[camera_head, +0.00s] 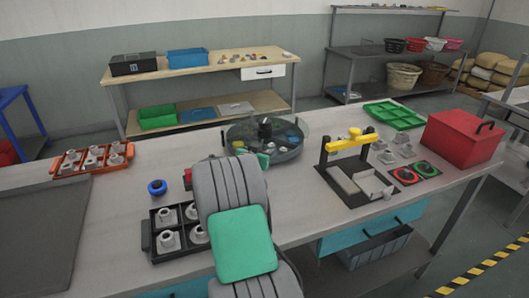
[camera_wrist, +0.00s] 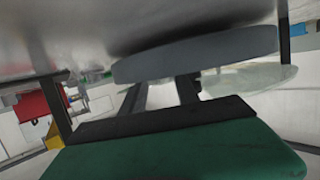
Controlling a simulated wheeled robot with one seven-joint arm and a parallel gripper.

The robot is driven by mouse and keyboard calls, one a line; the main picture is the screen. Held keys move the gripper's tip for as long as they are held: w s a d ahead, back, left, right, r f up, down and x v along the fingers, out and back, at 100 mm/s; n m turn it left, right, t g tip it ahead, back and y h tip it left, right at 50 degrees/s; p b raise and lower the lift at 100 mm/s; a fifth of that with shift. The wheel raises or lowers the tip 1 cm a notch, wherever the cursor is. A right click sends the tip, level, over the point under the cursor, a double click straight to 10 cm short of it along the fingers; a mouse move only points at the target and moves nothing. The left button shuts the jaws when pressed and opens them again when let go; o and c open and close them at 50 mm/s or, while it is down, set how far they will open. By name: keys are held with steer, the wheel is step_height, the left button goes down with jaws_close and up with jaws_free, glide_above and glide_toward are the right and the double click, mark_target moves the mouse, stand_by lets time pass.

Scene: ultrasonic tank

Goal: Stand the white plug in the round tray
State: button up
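The round tray (camera_head: 291,153) is dark grey and divided into compartments, with a black knob at its centre and a clear cover around its back. Small blue, green and pale pieces lie in it, too small to tell apart. I cannot single out the white plug in either view. My arm hides the front left of the tray in the head view. My gripper (camera_wrist: 165,92) is mostly hidden behind the arm there.
A black tray (camera_head: 147,243) with several grey fittings stands left of my arm, near a blue ring (camera_head: 157,187). An orange rack (camera_head: 70,169) is farther left. A yellow-handled press (camera_head: 348,143), a green tray (camera_head: 396,115) and a red box (camera_head: 462,137) stand right.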

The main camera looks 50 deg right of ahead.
steer(key=shift+s+f, duration=0.35)
steer(key=shift+f, duration=0.3)
steer(key=shift+r, duration=0.4)
steer(key=r, duration=0.2)
steer(key=r+b, duration=0.1)
steer(key=r, duration=0.1)
steer(key=shift+s+a, duration=0.1)
steer(key=shift+a, duration=0.15)
steer(key=s+a+r+b, duration=0.2)
steer(key=s+a+r, duration=0.6)
steer(key=a+r, duration=0.1)
steer(key=shift+s+a+r, duration=0.25)
steer(key=shift+s+a, duration=0.1)
steer(key=shift+a, duration=0.1)
steer(key=shift+a, duration=0.1)
